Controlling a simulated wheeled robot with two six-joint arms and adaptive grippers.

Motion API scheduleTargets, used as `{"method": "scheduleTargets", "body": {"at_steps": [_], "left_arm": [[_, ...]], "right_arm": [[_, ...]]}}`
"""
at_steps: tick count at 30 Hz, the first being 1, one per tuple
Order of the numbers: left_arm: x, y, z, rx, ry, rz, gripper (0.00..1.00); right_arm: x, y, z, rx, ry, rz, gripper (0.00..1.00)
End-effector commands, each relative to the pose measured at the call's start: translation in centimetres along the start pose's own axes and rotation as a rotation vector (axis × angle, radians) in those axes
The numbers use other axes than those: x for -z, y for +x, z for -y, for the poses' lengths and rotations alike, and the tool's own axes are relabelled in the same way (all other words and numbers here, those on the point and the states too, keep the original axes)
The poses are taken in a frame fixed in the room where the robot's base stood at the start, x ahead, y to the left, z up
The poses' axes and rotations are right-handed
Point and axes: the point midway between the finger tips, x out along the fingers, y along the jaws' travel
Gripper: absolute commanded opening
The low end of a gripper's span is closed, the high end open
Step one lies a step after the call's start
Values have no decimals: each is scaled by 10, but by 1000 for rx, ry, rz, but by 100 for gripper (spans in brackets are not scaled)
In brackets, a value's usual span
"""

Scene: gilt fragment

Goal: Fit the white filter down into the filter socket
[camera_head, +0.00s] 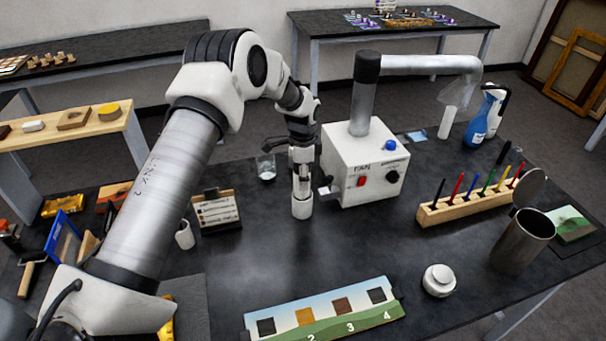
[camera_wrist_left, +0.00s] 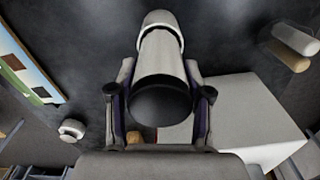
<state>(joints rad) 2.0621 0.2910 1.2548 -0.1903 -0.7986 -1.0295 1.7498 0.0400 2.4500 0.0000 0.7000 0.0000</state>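The white filter (camera_head: 302,206) is a white cylinder hanging upright below my left gripper (camera_head: 302,160), just left of the fan box. In the left wrist view the filter (camera_wrist_left: 160,55) lies between the two fingers of my left gripper (camera_wrist_left: 160,95), its dark round end towards the camera. The fingers are shut on it. I cannot tell whether its lower end touches the table. No part is clearly marked as the filter socket. An open steel cylinder (camera_head: 520,247) with a raised round lid (camera_head: 529,188) stands at the right. My right gripper is not in view.
The white fan box (camera_head: 355,178) with its pipe (camera_head: 430,64) stands close right of the filter. A numbered strip (camera_head: 325,318), a white round jar (camera_head: 439,281) and a pen rack (camera_head: 470,203) stand around a clear middle. A glass (camera_head: 266,168) is behind left.

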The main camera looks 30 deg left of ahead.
Motion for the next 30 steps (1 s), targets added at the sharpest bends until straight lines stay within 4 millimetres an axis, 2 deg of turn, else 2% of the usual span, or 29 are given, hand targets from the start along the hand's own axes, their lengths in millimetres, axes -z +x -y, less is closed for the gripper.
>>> {"method": "scheduleTargets", "body": {"at_steps": [1,2,10,14,17,27,30], "left_arm": [[0,0,0,0,0,0,67],[0,0,0,0,0,0,74],[0,-1,0,0,0,0,74],[0,-7,1,2,0,-2,74],[1,-23,1,4,0,-4,74],[0,-106,1,3,0,-2,74],[0,-118,0,1,0,-1,74]], "right_arm": [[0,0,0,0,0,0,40],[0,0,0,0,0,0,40],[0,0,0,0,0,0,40],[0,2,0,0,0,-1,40],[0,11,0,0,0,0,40],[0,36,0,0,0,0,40],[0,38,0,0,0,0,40]]}}
